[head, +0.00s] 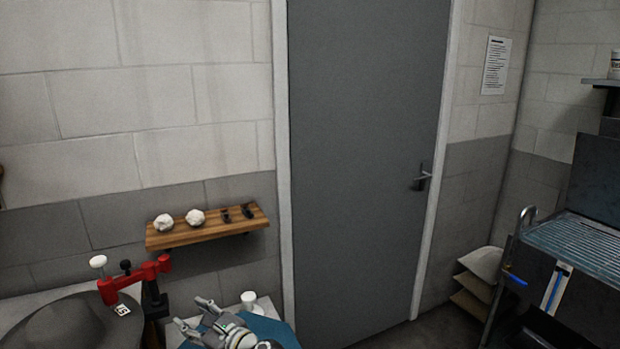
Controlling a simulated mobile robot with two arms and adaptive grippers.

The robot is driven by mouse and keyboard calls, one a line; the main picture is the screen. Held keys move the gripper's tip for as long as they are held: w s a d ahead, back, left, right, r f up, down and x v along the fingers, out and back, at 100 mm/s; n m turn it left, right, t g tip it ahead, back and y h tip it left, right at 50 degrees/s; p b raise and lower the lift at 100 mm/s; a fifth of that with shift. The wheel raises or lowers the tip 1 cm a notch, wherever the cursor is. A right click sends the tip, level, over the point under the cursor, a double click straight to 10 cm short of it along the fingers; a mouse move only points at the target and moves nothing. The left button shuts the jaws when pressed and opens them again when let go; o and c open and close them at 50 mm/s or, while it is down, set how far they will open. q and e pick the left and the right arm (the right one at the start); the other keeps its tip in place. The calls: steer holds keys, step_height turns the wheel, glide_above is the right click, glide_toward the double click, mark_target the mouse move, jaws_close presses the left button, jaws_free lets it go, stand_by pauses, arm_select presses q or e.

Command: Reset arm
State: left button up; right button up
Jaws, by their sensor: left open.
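My left gripper (191,313) is at the bottom of the head view, left of centre. Its two grey fingers are spread apart with nothing between them, and they point up and to the left. A grey hat (60,328) sits at the lower left, partly cut off by the frame. A red press arm (134,281) with a white knob (97,261) reaches over the hat's right side. The gripper is to the right of the hat and apart from it. My right gripper is out of view.
A wooden shelf (190,235) on the wall holds two white balls and two small dark items. A small white container (249,301) stands just right of my gripper, near a blue surface (277,331). A closed grey door (365,170) is behind. Stacked sacks (474,283) and a metal rack (580,246) are at right.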

arm_select(q)
steer(key=s+f+n+g+h, duration=0.4)
steer(key=s+f+n+h, duration=0.55)
steer(key=s+f, duration=0.9)
steer(key=s+d+r+n+g+h, duration=0.1)
steer(key=s+d+r+n+h, duration=0.3)
steer(key=s, duration=0.6)
steer(key=s+d+r+n+g+h, duration=0.1)
steer(key=s+n, duration=0.6)
steer(key=s, duration=0.3)
step_height(320, 180, down, 26)
steer(key=s+g, duration=0.1)
steer(key=s, duration=0.1)
steer(key=s+a+f+g, duration=0.1)
steer(key=s+a+f, duration=0.1)
steer(key=s+f, duration=1.4)
steer(key=shift+s+a+f+y, duration=0.15)
steer(key=shift+s+a+y, duration=0.15)
steer(key=shift+a+y, duration=0.1)
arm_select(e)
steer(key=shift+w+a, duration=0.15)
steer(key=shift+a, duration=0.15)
